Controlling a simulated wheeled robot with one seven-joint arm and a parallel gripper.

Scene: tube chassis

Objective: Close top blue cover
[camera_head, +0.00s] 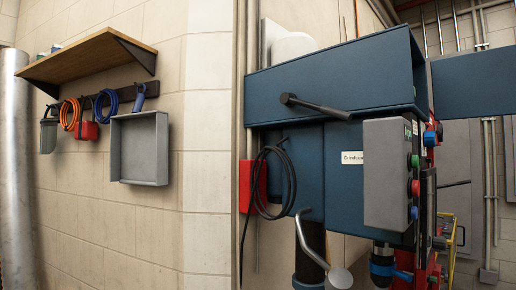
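A dark blue machine head (300,150) stands right of centre against the wall. The wide blue top cover (335,80) forms its upper part, above a dark lever handle. A separate flat blue panel (475,84) stands out to the right of the cover at about the same height; I cannot tell whether it is a swung-out part of the cover. The inside and hinge of the cover are hidden from this side. My gripper is not in view.
A grey control box (388,172) with coloured buttons juts from the machine's front. A black cable (275,180) hangs beside a red box. A wooden shelf (88,55), hung tools and a grey tray (140,148) are on the left wall. Pipes run along the right wall.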

